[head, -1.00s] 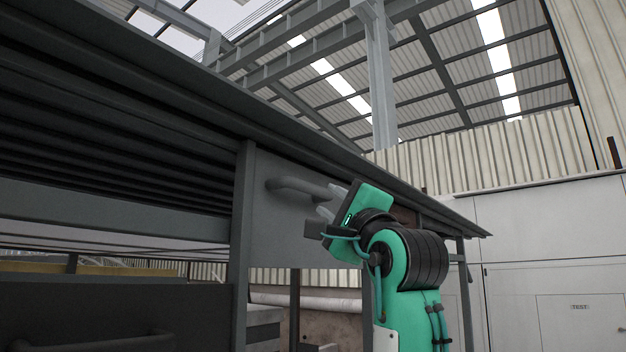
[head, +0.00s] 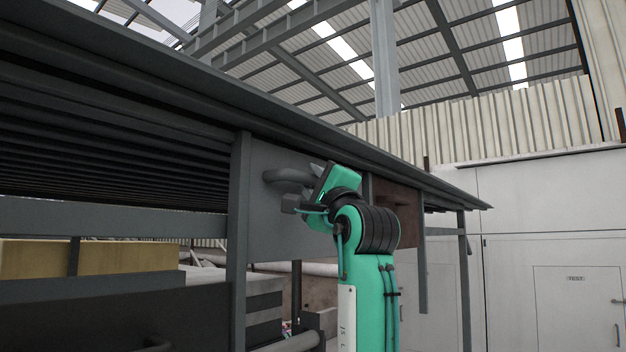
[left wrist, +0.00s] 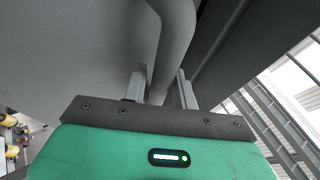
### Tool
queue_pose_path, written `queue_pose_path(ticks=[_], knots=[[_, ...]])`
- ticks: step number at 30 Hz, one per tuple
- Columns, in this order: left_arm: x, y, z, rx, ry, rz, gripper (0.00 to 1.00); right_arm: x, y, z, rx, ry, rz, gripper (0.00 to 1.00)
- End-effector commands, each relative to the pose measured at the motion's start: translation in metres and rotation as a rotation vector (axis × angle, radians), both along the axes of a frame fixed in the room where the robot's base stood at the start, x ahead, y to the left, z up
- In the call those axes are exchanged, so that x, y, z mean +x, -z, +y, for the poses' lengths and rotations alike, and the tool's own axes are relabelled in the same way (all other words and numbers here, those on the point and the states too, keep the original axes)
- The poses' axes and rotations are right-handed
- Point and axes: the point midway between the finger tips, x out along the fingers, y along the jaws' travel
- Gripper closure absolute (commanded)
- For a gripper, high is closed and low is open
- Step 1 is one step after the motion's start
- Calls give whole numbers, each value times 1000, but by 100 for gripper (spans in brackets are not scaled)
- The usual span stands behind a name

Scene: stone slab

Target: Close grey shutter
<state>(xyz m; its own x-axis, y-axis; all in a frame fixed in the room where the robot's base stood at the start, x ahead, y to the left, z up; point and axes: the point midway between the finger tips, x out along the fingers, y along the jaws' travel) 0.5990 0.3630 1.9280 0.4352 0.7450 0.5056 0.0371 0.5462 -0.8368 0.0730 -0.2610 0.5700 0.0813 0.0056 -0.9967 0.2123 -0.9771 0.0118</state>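The grey shutter (head: 262,222) is a flat upright panel under the slab's edge in the head view, with a curved grey bar handle (head: 288,177) on its face. My left gripper (head: 308,184) is at the right end of this handle. In the left wrist view the handle (left wrist: 172,38) runs down between the two fingers of my left gripper (left wrist: 160,88). The fingers stand apart on either side of it, with little gap; firm contact does not show. The arm partly hides the panel's right side. My right gripper is in neither view.
A brown panel (head: 398,200) lies right of the shutter. A dark overhanging slab edge (head: 330,150) runs above the handle. A grey upright post (head: 238,230) stands left of the shutter. White walls with doors (head: 575,290) are at the far right.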

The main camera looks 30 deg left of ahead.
Motion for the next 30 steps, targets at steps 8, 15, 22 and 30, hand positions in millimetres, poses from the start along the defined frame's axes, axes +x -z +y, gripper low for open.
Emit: queue_pose_path(ticks=[8,15,22,30], knots=[[0,0,0,0,0,0,100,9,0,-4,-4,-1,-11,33],[0,13,0,0,-1,1,100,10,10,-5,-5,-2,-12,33],[0,56,0,1,-2,1,100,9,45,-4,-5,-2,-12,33],[0,128,0,1,-2,1,100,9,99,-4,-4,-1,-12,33]])
